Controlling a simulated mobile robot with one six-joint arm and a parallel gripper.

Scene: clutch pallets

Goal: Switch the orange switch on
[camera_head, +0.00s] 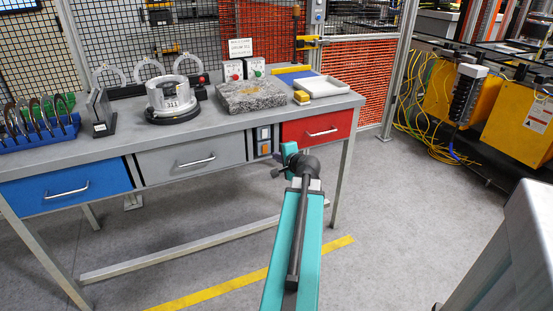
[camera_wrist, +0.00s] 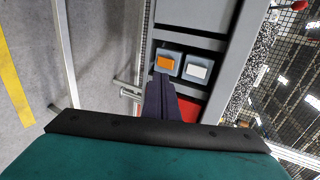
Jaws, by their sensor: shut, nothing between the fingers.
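The orange switch (camera_wrist: 165,62) is a small orange rocker in a blue-grey housing, on the grey panel of the bench front. In the head view the orange switch (camera_head: 265,149) sits below a white one, between the grey and red drawers. The white switch (camera_wrist: 196,70) is beside it in the wrist view. My gripper (camera_wrist: 160,82) is shut and empty, its dark fingertips pointing at the panel just beside the orange switch. I cannot tell whether they touch it. In the head view my gripper (camera_head: 277,172) appears small and dark in front of the bench.
The red drawer (camera_head: 303,129) is right of the switches, the grey drawer (camera_head: 188,158) left; both have protruding handles. The benchtop (camera_head: 140,123) above holds a granite block (camera_head: 252,95) and other items. Open floor (camera_head: 390,220) lies to the right.

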